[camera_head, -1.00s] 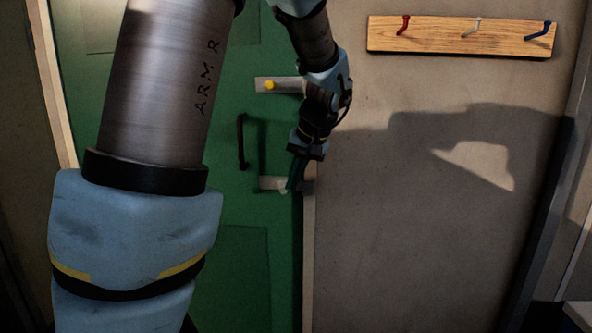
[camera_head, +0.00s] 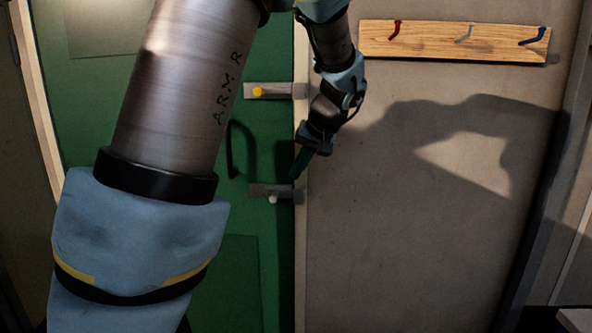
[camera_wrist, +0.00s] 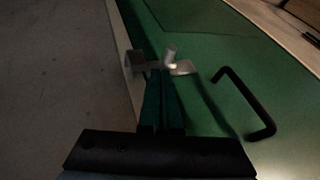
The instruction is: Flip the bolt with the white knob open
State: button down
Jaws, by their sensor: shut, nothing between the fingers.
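The bolt with the white knob (camera_head: 272,199) sits low on the green door's right edge, its grey plate (camera_head: 262,190) reaching toward the frame. In the head view the knob hangs below the plate. In the wrist view the pale knob (camera_wrist: 171,57) stands up from the bolt, just beyond the fingertips. My gripper (camera_head: 296,175) is shut and empty, its dark green fingers pointing down just above the right end of the bolt. In the wrist view the closed fingers (camera_wrist: 162,85) point at the bolt; I cannot tell whether they touch it.
A second bolt with a yellow knob (camera_head: 258,91) sits higher on the door. A black door handle (camera_head: 232,150) stands left of the bolts and also shows in the wrist view (camera_wrist: 262,108). A wooden hook rail (camera_head: 455,42) hangs on the bare wall at right.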

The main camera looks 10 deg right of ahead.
aim_at(272, 195)
jog(key=p+x, duration=0.1)
jog(key=x, duration=0.6)
jog(key=shift+w+a+f+p, duration=0.1)
jog(key=shift+f+p, duration=0.15)
jog(key=shift+p, duration=0.15)
jog(key=a, duration=0.1)
jog(key=a+b, duration=0.1)
jog(key=a, duration=0.1)
jog(key=shift+w+a, duration=0.3)
jog(key=shift+w, duration=0.1)
